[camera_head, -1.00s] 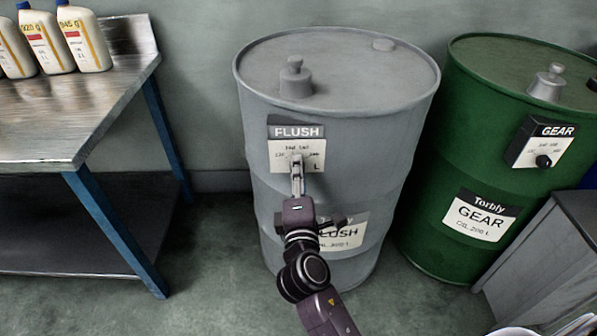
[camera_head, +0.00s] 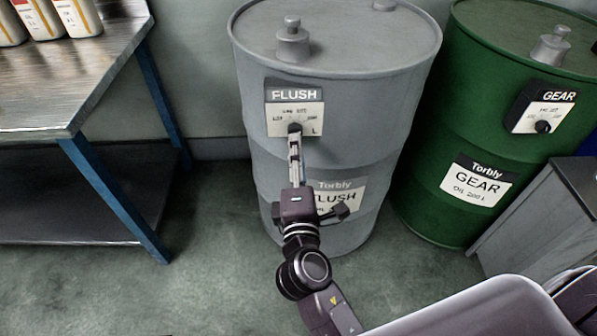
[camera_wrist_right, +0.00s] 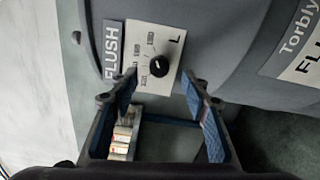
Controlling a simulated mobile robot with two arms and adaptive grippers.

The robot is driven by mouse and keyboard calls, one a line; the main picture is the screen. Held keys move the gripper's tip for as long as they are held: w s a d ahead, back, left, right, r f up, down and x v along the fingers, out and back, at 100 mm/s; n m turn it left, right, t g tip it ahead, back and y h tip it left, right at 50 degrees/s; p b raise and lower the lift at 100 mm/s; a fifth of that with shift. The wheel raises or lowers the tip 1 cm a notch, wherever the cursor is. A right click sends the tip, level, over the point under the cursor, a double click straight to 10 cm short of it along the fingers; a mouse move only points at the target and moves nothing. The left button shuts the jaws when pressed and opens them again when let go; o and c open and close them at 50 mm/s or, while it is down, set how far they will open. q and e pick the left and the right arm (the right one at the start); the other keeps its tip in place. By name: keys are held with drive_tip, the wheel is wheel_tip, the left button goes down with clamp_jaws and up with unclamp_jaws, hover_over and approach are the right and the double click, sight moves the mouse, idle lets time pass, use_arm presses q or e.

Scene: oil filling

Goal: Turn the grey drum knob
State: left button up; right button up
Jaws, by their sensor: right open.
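The grey drum (camera_head: 400,110) stands in the middle of the head view. Its FLUSH panel (camera_head: 310,118) carries a dark round knob (camera_head: 295,128), with dial marks above it. In the wrist view the knob (camera_wrist_right: 159,67) shows clearly on the white panel. My right gripper (camera_head: 295,145) is just in front of and below the knob in the head view. In the wrist view its two fingers (camera_wrist_right: 160,82) are spread apart with nothing between them. The knob lies ahead, between the lines of the fingertips, and does not look gripped. My left gripper is out of view.
A green GEAR drum (camera_head: 425,170) with its own knob (camera_head: 543,127) stands close on the right. A metal table (camera_head: 70,90) with oil bottles (camera_head: 77,18) is at left. A grey cabinet (camera_head: 530,215) is at right. A pale rounded surface (camera_head: 480,315) fills the lower right.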

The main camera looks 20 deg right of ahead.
drive_tip(key=v, duration=0.6)
drive_tip(key=shift+w+d, duration=0.1)
idle(0.3)
